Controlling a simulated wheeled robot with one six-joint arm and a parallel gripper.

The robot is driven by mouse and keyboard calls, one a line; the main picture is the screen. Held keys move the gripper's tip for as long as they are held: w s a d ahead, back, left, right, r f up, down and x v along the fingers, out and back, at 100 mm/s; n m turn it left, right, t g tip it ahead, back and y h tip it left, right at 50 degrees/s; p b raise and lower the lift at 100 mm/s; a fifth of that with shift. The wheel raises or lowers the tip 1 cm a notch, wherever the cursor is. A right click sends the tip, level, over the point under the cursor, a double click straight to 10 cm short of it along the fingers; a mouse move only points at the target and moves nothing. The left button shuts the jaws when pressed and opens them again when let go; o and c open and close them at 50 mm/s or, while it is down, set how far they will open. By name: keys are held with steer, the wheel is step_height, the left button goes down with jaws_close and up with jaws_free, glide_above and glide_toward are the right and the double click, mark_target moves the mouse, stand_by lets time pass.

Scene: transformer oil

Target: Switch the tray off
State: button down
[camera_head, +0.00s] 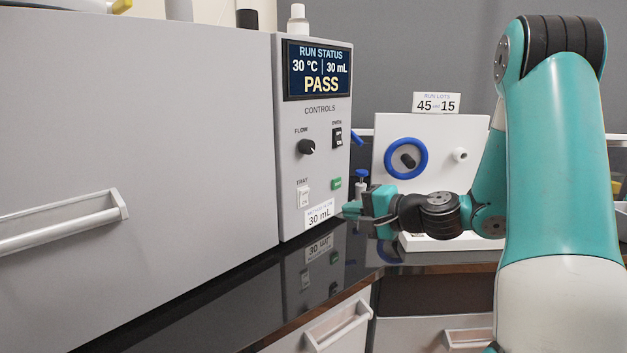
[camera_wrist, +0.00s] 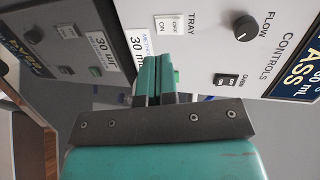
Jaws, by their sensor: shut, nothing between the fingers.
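The tray switch (camera_head: 304,196) is a small white rocker under the TRAY label, low on the left of the grey control panel's front. It also shows in the wrist view (camera_wrist: 175,25), with ON and OFF lettering; I cannot tell which side is pressed. My gripper (camera_head: 349,209) is in front of the panel's lower right part, to the right of the switch and slightly lower. In the wrist view my gripper (camera_wrist: 154,68) has its two teal fingers together, empty, pointing towards the panel. A gap shows between the fingertips and the switch.
The panel also carries a black flow knob (camera_head: 306,147), a dark oven switch (camera_head: 337,138), a green button (camera_head: 337,183) and a display (camera_head: 318,71) reading PASS. A 30 mL card (camera_head: 319,215) stands at its base. A white unit with a blue ring (camera_head: 425,158) stands behind my arm.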

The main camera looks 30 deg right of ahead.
mark_target(305, 195)
steer(key=shift+s+d+r+m+t+h, duration=0.1)
steer(key=shift+d+m+t+h, duration=0.15)
steer(key=shift+d, duration=0.35)
steer(key=shift+s+d+r+m+t+h, duration=0.15)
steer(key=shift+d+m+h, duration=0.15)
steer(key=shift+d, duration=0.3)
steer(key=shift+w+f, duration=0.1)
steer(key=p+x, duration=0.1)
steer(key=x, duration=0.3)
steer(key=p+x, duration=0.2)
steer(key=x, duration=0.3)
steer(key=r+p+x, duration=0.1)
steer(key=x, duration=0.4)
steer(key=shift+a+r, duration=0.1)
steer(key=shift+p, duration=0.3)
